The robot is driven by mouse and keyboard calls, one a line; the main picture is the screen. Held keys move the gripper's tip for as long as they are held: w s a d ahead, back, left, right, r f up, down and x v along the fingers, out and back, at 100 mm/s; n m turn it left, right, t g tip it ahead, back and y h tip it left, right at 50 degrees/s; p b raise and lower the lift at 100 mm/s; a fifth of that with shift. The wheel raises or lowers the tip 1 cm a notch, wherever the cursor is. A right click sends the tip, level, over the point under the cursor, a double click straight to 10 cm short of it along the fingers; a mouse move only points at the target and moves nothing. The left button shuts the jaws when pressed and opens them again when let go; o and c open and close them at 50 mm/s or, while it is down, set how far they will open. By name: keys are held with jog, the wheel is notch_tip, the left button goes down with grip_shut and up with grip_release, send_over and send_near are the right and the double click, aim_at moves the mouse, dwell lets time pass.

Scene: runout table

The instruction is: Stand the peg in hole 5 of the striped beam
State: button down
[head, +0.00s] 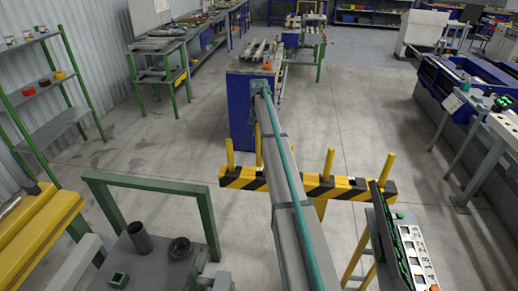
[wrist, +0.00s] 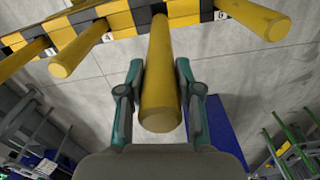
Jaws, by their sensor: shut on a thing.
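The striped beam (head: 243,178), yellow and black, crosses the middle of the head view and runs along the top of the wrist view (wrist: 183,8). My gripper (wrist: 159,63) is shut on a yellow peg (wrist: 160,85). Its far end overlaps the beam between labels 4 and 6; I cannot tell whether it is in a hole. In the head view a yellow peg (head: 258,143) beside my arm appears to be this one, roughly upright. My arm covers the beam's middle and the gripper there. Other yellow pegs stand in the beam, left (head: 228,155) and right (head: 328,164).
Another peg (head: 387,170) stands near the beam's right end, beside a tilted panel (head: 412,252). A blue cabinet (head: 240,112) stands beyond the beam. A green frame (head: 150,182) and a grey cup (head: 139,239) are at lower left. Open floor lies around the beam.

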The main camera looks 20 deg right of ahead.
aim_at(259, 150)
jog(key=f, duration=0.2)
jog(key=s, duration=0.1)
jog(key=shift+a+f+b, duration=0.35)
jog(key=shift+f+b, duration=0.05)
jog(key=shift+w+d+f, duration=0.1)
jog(key=shift+w+f, duration=0.1)
jog(key=shift+f, duration=0.75)
notch_tip(259, 150, down, 5)
jog(key=shift+r+b, duration=0.1)
jog(key=shift+b, duration=1.05)
jog(key=shift+f, duration=0.2)
jog(key=c, duration=0.8)
grip_release()
